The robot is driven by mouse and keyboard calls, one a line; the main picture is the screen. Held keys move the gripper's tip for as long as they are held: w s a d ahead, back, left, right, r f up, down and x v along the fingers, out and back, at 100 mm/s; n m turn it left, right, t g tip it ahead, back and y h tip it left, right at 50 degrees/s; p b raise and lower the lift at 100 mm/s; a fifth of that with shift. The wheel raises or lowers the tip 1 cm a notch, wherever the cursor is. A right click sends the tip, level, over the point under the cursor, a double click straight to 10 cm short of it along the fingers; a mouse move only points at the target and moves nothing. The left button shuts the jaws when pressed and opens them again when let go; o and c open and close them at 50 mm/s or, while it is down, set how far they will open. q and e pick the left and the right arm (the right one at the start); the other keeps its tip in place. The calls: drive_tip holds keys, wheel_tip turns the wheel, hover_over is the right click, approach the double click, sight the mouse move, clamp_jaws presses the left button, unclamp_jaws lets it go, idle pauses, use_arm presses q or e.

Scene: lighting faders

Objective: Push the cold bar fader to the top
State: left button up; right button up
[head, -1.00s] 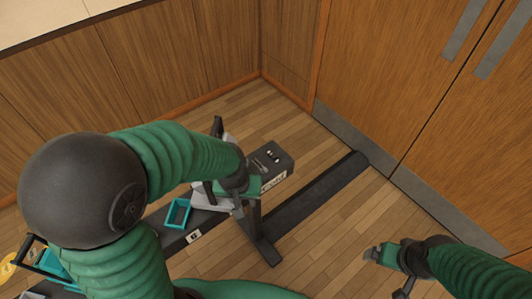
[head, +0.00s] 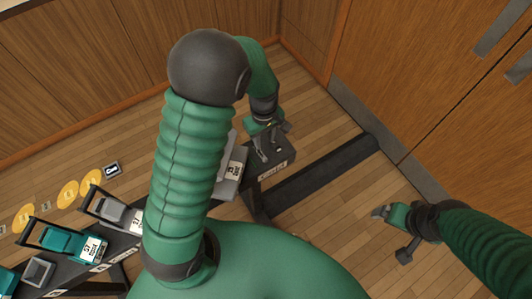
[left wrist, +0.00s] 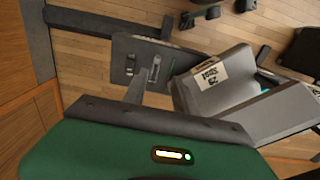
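The fader box (head: 286,152) is a small dark panel with a white label on its front at the right end of the bench. It also shows in the left wrist view (left wrist: 120,46), with small slots and pale levers on top; which is the cold bar fader I cannot read. My left gripper (head: 264,150) is over this panel. In the left wrist view its fingers (left wrist: 138,86) show as one narrow prong, seemingly shut, pointing at the levers; contact is unclear. My right gripper (head: 384,212) is at the right above the floor, away from the panel; its opening is unclear.
A grey box with a label (left wrist: 208,72) stands close beside the panel. Further left are a grey tray with a handle (head: 112,212), a teal one (head: 68,240) and yellow discs (head: 68,195). A dark bench foot (head: 325,177) lies on the floor. Wooden doors (head: 440,110) are at right.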

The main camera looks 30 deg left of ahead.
sight(265, 158)
use_arm(q)
drive_tip(key=f, duration=0.8)
drive_tip(key=w+f, duration=0.1)
drive_tip(key=f, duration=0.3)
drive_tip(key=shift+f, duration=0.2)
drive_tip(key=shift+s+f, duration=0.1)
drive_tip(key=shift+f, duration=0.25)
use_arm(e)
drive_tip(key=shift+w+f, duration=0.35)
drive_tip(key=shift+w, duration=0.1)
use_arm(q)
drive_tip(key=shift+c, duration=0.8)
clamp_jaws()
use_arm(e)
drive_tip(key=shift+a, duration=0.1)
